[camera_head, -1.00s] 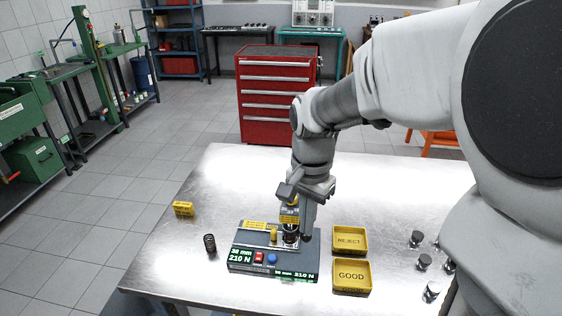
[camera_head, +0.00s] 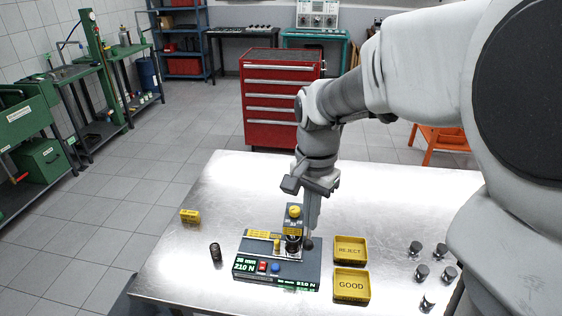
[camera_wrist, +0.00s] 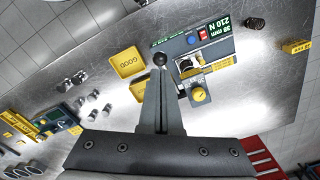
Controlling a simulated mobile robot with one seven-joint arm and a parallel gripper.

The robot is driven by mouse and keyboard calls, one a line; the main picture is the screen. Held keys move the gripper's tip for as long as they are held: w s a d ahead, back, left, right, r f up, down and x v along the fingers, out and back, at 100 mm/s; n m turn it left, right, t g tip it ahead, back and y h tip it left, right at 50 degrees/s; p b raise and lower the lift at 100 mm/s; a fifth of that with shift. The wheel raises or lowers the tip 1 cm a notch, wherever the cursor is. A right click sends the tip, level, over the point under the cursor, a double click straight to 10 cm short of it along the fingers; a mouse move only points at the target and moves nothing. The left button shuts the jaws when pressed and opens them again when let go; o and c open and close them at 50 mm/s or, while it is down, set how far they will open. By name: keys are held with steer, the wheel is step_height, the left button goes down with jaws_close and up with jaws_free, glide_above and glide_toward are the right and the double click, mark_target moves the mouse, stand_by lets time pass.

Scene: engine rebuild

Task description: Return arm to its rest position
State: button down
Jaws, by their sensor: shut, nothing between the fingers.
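My gripper (camera_head: 309,240) is shut and empty, pointing down over the metal table (camera_head: 190,255). It stands at the right side of the spring tester (camera_head: 277,270), whose displays read 38 mm and 210 N. In the wrist view my gripper (camera_wrist: 159,62) shows its fingers together beside the tester (camera_wrist: 207,42). It appears apart from the tester's yellow-topped column (camera_head: 294,212), though the exact gap is hard to tell. A dark spring seems to sit in the tester, partly hidden.
Yellow REJECT (camera_head: 350,258) and GOOD (camera_head: 351,299) trays stand right of the tester. Several metal cylinders (camera_head: 422,271) stand farther right. A dark coil spring (camera_head: 215,252) and a small yellow block (camera_head: 190,216) are at left.

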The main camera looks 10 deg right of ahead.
steer(key=s+d+r+n+t, duration=0.1)
steer(key=s+r+n+t, duration=0.1)
steer(key=s, duration=0.4)
steer(key=s+d+r+n+t, duration=0.1)
steer(key=s+r+n+t, duration=0.2)
steer(key=s+r+n, duration=0.2)
steer(key=shift+s+n+t, duration=0.3)
steer(key=shift+s+n, duration=0.75)
steer(key=shift+n, duration=0.05)
